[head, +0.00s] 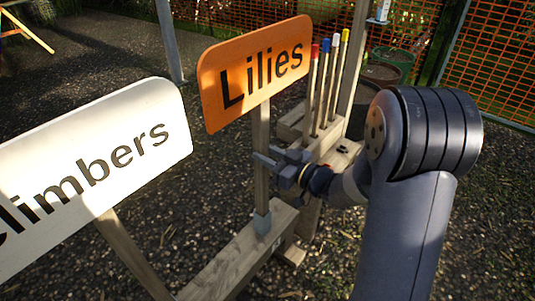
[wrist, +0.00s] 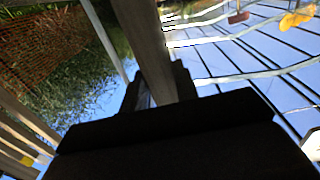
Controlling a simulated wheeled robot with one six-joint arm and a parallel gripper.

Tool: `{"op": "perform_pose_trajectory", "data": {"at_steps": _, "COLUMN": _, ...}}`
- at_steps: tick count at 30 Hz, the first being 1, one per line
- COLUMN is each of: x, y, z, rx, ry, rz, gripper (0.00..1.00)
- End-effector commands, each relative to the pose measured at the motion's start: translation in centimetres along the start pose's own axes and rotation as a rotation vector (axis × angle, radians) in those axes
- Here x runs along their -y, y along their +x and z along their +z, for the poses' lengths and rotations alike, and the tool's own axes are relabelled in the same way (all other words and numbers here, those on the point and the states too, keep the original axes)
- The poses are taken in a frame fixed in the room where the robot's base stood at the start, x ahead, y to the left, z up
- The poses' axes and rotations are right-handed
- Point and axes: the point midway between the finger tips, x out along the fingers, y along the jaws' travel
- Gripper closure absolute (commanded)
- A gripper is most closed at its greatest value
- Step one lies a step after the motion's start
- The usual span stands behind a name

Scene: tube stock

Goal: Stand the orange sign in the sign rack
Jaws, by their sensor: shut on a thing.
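The orange sign (head: 256,72) reads "Lilies" and stands nearly upright on a wooden stake (head: 261,190). My gripper (head: 270,165) is shut on this stake, below the board. The stake's foot meets a grey metal piece (head: 262,222) on a low wooden beam, which looks like the sign rack (head: 222,268). I cannot tell how deep the foot sits there. In the wrist view the stake (wrist: 148,45) rises from between dark gripper parts (wrist: 165,100); the board is not clear there.
A white sign (head: 92,165) reading "Climbers" stands at the left on its own post. A wooden block (head: 322,140) with several colour-tipped stakes (head: 325,85) stands close behind my gripper. Orange mesh fencing (head: 500,65) and dark pots are farther back. Gravel ground lies around.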

Motion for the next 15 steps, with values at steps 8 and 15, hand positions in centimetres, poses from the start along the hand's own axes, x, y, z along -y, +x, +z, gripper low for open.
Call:
{"op": "perform_pose_trajectory", "data": {"at_steps": 8, "x": -0.01, "y": 0.02, "z": 0.40, "rx": -0.003, "ry": -0.001, "rz": 0.000, "gripper": 0.98}}
{"op": "perform_pose_trajectory", "data": {"at_steps": 15, "x": 0.00, "y": 0.01, "z": 0.40, "rx": -0.003, "ry": -0.001, "rz": 0.000, "gripper": 0.60}}
